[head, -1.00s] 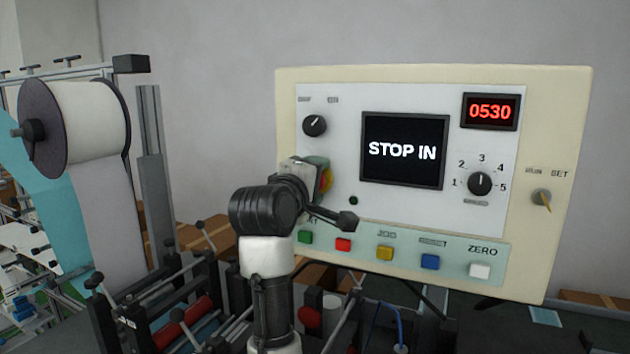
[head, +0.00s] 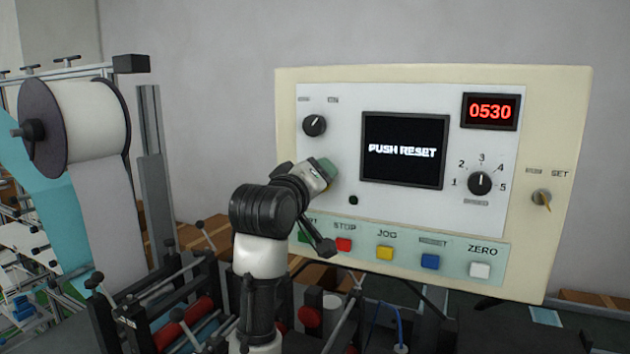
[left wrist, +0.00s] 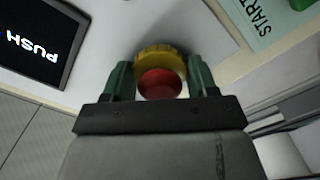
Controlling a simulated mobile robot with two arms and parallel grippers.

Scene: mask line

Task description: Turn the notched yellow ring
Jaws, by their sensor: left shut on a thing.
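The notched yellow ring (left wrist: 158,58) surrounds a red button (left wrist: 160,84) on the panel face. Both show in the left wrist view. My left gripper (left wrist: 160,76) is shut on the ring, one green finger on each side of it. The black screen (head: 402,168) reads PUSH RESET. My right gripper is in neither view.
Along the panel's bottom are a red STOP button (head: 343,244), yellow JOG button (head: 385,252), blue button (head: 430,261) and white ZERO button (head: 480,270). A black knob (head: 314,126) sits above my gripper. Machine rollers and a large roll (head: 85,120) stand at left.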

